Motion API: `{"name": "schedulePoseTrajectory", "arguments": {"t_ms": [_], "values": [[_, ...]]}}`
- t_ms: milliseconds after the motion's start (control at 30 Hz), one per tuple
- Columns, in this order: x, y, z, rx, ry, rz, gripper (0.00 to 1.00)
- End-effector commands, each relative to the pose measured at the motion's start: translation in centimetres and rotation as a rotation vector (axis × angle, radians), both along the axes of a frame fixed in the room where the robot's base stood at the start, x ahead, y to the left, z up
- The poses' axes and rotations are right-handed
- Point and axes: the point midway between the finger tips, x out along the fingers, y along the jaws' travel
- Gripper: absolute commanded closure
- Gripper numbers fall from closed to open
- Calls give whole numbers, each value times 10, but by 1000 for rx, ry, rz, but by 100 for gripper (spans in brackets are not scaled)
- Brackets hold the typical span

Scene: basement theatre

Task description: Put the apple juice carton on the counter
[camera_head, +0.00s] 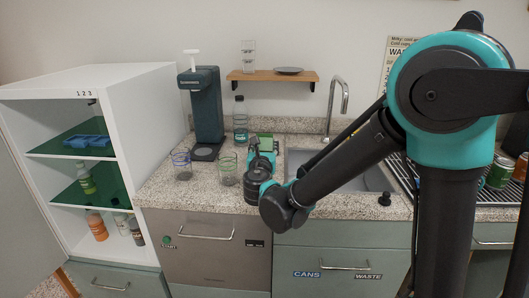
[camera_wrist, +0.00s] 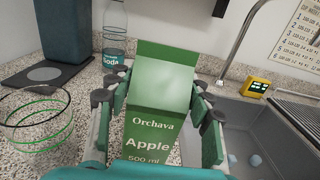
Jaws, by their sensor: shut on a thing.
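The green apple juice carton (camera_wrist: 160,85), marked "Orchava Apple 500 ml", sits between the fingers of my gripper (camera_wrist: 158,100) in the wrist view. My gripper is shut on it, with one finger on each side. In the head view the carton (camera_head: 266,141) shows as a small green patch beyond my gripper (camera_head: 262,150), mostly hidden by it. They are over the speckled counter (camera_head: 160,190), left of the sink. The carton's base is hidden, so I cannot tell whether it touches the counter.
A soda bottle (camera_head: 240,122) stands behind the carton. Two glasses (camera_head: 182,166) (camera_head: 228,170) and a dark drink machine (camera_head: 205,105) are to the left. The sink (camera_head: 318,165) and tap (camera_head: 337,95) are on the right. An open white fridge (camera_head: 130,95) stands far left.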

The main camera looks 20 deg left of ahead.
Motion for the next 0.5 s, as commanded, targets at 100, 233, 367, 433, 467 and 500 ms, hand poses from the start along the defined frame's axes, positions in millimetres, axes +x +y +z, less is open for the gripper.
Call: {"name": "schedulePoseTrajectory", "arguments": {"t_ms": [100, 233, 367, 433, 467, 500], "values": [[0, 1, -15, 0, -1, 0, 100], [0, 0, -25, -1, -1, 0, 100], [0, 0, -26, -1, -1, 0, 100], [0, 0, -26, -1, -1, 0, 100], [0, 0, -26, 0, 0, 0, 100], [0, 0, -26, 0, 0, 0, 100]]}}
